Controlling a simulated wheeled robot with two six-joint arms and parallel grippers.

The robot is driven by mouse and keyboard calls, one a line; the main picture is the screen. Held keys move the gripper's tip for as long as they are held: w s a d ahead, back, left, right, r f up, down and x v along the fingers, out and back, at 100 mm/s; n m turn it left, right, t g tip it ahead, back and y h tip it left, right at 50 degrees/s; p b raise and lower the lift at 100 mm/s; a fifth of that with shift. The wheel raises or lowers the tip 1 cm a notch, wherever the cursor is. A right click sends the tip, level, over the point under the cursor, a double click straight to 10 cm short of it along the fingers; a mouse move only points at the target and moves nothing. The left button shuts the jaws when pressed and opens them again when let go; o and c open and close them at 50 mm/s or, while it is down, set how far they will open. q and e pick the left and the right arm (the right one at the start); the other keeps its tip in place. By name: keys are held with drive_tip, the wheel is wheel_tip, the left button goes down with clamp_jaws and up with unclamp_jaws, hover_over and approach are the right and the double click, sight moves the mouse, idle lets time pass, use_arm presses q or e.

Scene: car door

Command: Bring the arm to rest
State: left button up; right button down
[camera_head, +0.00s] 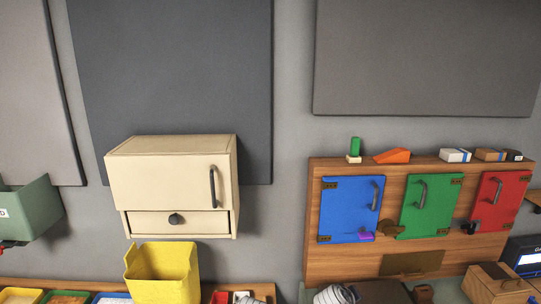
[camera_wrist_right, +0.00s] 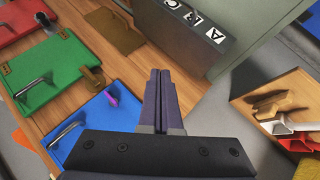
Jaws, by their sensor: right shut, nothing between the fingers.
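My right gripper (camera_wrist_right: 163,98) shows in the right wrist view. Its two dark fingers are together with nothing between them. They are in front of the wooden board and beside the blue door (camera_wrist_right: 105,124), apart from any handle as far as I can tell. My right gripper is not visible in the head view, and my left gripper is in neither view. The board (camera_head: 315,262) carries a blue door (camera_head: 348,208), a green door (camera_head: 428,205) and a red door (camera_head: 503,195), all closed.
A cream cabinet (camera_head: 160,182) with a closed door and drawer hangs left of the board. A yellow bin (camera_head: 162,275) is below it. A wooden tray (camera_wrist_right: 270,95) with pieces is at right.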

drive_tip(key=s+a+f+g+y+b, duration=0.1)
drive_tip(key=s+a+f+g, duration=0.3)
drive_tip(key=s+a, duration=0.4)
drive_tip(key=s+a+f+g+y+b, duration=0.1)
drive_tip(key=s+a+f+g+y, duration=0.3)
drive_tip(key=s+a+f, duration=0.3)
drive_tip(key=s+a, duration=0.1)
drive_tip(key=a, duration=0.2)
drive_tip(key=shift+b, duration=0.35)
